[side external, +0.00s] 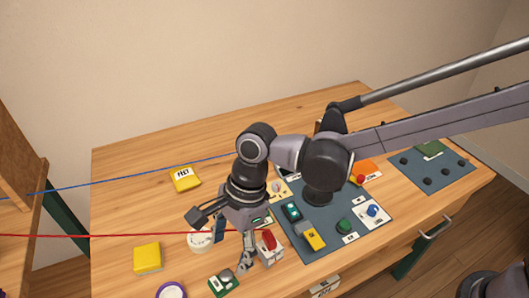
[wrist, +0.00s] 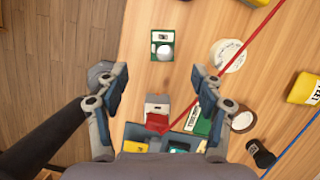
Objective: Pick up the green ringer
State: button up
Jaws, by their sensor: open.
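The green ringer, a small green base with a silver dome, lies on the wooden table near the front edge in the side view (side external: 224,284). In the wrist view (wrist: 162,45) it sits upper middle, ahead of the fingertips. My gripper (side external: 232,248) is above the table beside it, fingers pointing down. In the wrist view my gripper (wrist: 159,72) has its two fingers spread wide with nothing held between them. The ringer shows apart from both fingers.
A light box with a red part (side external: 270,252) stands close to my gripper, between the fingers in the wrist view (wrist: 157,103). A blue-grey mat (side external: 302,254) holds several small parts. A white disc (side external: 200,241) and yellow block (side external: 147,257) lie left. Red and blue lines cross the view.

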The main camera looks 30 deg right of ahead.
aim_at(222, 279)
jog(key=x, duration=0.9)
jog(key=shift+w+a+f, duration=0.1)
jog(key=shift+w+f, duration=0.1)
jog(key=shift+f, duration=0.2)
jog(key=shift+c, duration=0.3)
jog(key=c, duration=1.3)
